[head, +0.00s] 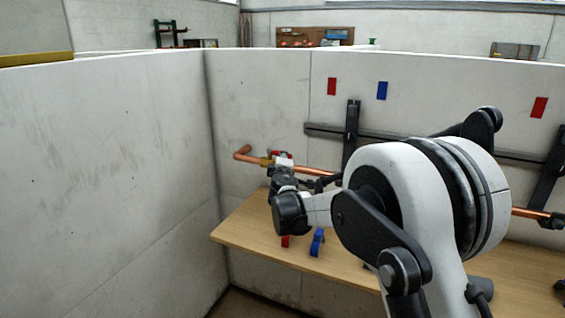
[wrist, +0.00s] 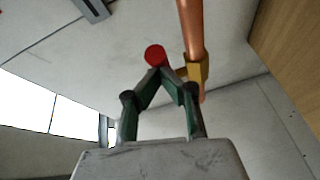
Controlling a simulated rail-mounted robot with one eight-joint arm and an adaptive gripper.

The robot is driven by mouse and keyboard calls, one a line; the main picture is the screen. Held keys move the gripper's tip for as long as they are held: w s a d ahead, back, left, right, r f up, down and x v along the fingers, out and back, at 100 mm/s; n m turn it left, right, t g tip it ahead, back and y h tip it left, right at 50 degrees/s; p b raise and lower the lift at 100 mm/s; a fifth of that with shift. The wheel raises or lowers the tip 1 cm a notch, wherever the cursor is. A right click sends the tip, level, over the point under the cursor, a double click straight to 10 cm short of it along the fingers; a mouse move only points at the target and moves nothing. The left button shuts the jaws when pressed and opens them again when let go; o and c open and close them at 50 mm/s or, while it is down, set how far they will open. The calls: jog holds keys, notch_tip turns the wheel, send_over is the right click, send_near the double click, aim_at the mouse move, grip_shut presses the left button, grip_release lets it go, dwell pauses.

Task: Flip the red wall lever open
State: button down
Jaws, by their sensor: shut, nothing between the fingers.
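The red wall lever (head: 281,154) sits on the copper pipe near the wall corner, mostly hidden behind my wrist in the head view. In the wrist view the lever (wrist: 154,55) shows as a round red end just beyond my fingertips. My gripper (wrist: 160,70) is shut and empty, its tips meeting right at the red end; I cannot tell whether they touch it. The brass valve body (wrist: 198,71) sits on the copper pipe (wrist: 190,28), right of my fingertips.
A wooden bench (head: 255,227) runs below the pipe, with a red clamp-like piece (head: 285,241) and a blue one (head: 317,243) at it. White walls (head: 120,150) close in left and behind. A dark rail (head: 325,131) crosses the back wall above the pipe.

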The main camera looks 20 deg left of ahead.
aim_at(291, 157)
jog(key=shift+w+d+b, duration=0.2)
jog(key=shift+w+d, duration=0.25)
jog(key=shift+w, duration=0.35)
jog(key=shift+w+d+b, duration=0.2)
jog(key=shift+w+d, duration=0.2)
jog(key=shift+w, duration=0.4)
jog(key=shift+w+d, duration=0.1)
jog(key=shift+w, duration=0.1)
jog(key=s+d+r, duration=0.1)
jog(key=s+d, duration=0.6)
jog(key=d, duration=0.2)
jog(key=shift+r+p, duration=0.15)
jog(key=shift+p, duration=0.2)
